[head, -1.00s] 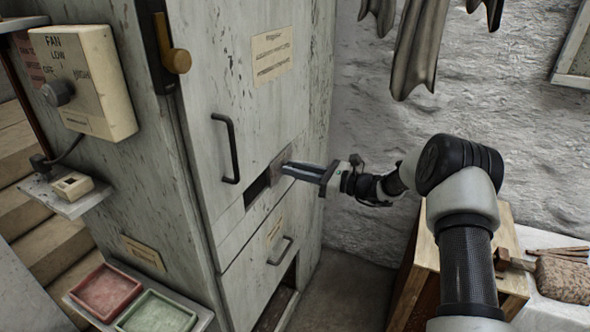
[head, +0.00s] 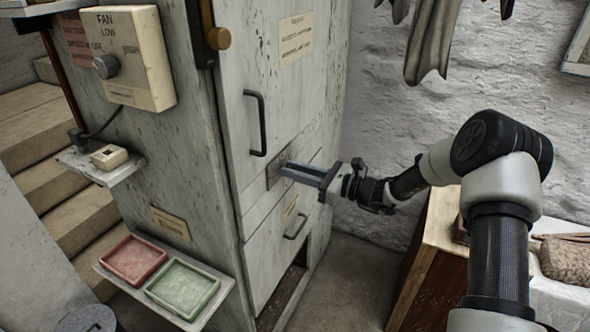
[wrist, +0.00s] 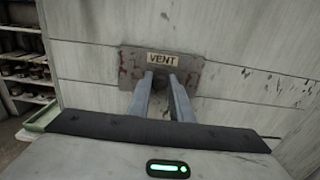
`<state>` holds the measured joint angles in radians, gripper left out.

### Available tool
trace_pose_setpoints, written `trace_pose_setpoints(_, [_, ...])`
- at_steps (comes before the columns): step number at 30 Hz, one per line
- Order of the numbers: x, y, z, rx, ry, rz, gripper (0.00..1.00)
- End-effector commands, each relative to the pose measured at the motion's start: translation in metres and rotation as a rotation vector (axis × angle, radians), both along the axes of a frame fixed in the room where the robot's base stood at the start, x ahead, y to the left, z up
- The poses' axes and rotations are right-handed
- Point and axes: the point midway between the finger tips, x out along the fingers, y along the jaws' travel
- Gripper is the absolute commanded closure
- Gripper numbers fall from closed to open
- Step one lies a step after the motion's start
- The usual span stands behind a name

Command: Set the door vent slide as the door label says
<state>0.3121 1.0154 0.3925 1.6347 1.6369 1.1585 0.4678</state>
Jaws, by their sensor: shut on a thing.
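The vent slide is a worn grey metal plate (head: 272,180) on the pale door (head: 290,100), below the black door handle. In the wrist view the plate (wrist: 130,66) carries a "VENT" tag and a small dark knob. My gripper (wrist: 162,82) is shut on that knob, one finger on each side; the head view shows my gripper (head: 285,170) reaching in from the right. No dark vent opening shows beside the plate. The door label (head: 296,38) is a cream paper high on the door; its lines are too small to read.
A fan control box (head: 130,58) and a small shelf (head: 100,165) stick out from the cabinet's left side. A red tray (head: 134,260) and a green tray (head: 182,288) sit on a lower ledge. A wooden crate (head: 425,270) stands below my arm.

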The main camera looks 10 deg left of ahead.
Motion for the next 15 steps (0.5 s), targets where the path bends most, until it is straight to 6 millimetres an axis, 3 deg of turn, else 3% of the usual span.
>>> trace_pose_setpoints(3, [-0.0044,0.0043,-0.0007,0.004,0.003,0.013,1.0])
trace_pose_setpoints(4, [-0.0045,0.0044,-0.0007,0.004,0.003,0.014,0.76])
trace_pose_setpoints(6, [-0.0043,0.0045,-0.0006,0.004,0.003,0.013,0.64])
trace_pose_setpoints(15, [-0.0026,0.0021,-0.0006,0.003,0.002,0.008,0.62])
